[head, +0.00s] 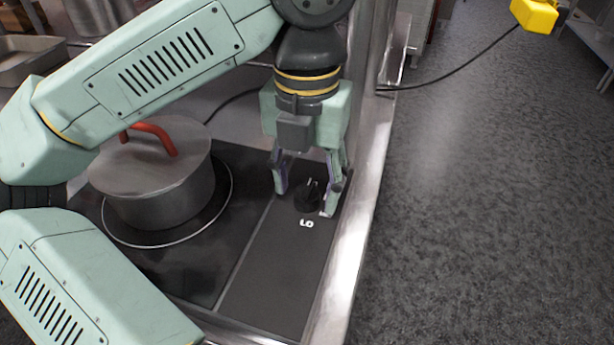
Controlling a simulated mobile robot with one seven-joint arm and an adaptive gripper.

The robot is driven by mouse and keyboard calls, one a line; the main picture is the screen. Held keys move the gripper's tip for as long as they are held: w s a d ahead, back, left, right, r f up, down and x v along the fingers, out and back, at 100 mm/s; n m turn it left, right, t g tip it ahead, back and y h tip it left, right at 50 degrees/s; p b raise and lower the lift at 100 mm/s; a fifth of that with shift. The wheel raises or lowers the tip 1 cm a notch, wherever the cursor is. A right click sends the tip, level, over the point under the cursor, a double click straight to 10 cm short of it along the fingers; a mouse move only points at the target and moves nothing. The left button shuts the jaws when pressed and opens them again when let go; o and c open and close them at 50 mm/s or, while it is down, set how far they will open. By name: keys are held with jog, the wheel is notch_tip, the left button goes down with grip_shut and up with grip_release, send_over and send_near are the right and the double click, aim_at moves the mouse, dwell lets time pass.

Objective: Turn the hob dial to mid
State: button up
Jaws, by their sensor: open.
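The hob dial (307,197) is a small black knob with a white pointer line at its top, on the dark control strip (268,262) right of the cooking zone. A white label (306,223) is printed just in front of it and appears to read "LO". My gripper (304,202) points down over the strip with its fingers apart, one on the left and one on the right of the dial. I cannot tell whether either finger touches it. No mid marking can be made out; my gripper may hide other labels.
A steel pot (160,187) with a lid and a red handle (152,135) stands on the cooking zone, left of the strip. A metal counter edge (350,270) runs along the right. A black cable (455,73) hangs behind.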

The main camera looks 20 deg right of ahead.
jog(key=shift+c, duration=0.2)
jog(key=c, duration=1.1)
jog(key=shift+c, duration=0.2)
jog(key=shift+m, duration=0.4)
jog(key=m+b, duration=0.1)
jog(key=m, duration=0.3)
jog(key=shift+m+b, duration=0.3)
jog(key=shift+b, duration=0.05)
jog(key=m, duration=1)
jog(key=shift+r+m+p, duration=0.1)
jog(key=shift+m+p, duration=0.2)
jog(key=shift+m, duration=0.1)
jog(key=m, duration=0.5)
jog(key=shift+m+p, duration=0.3)
jog(key=shift+p, duration=0.1)
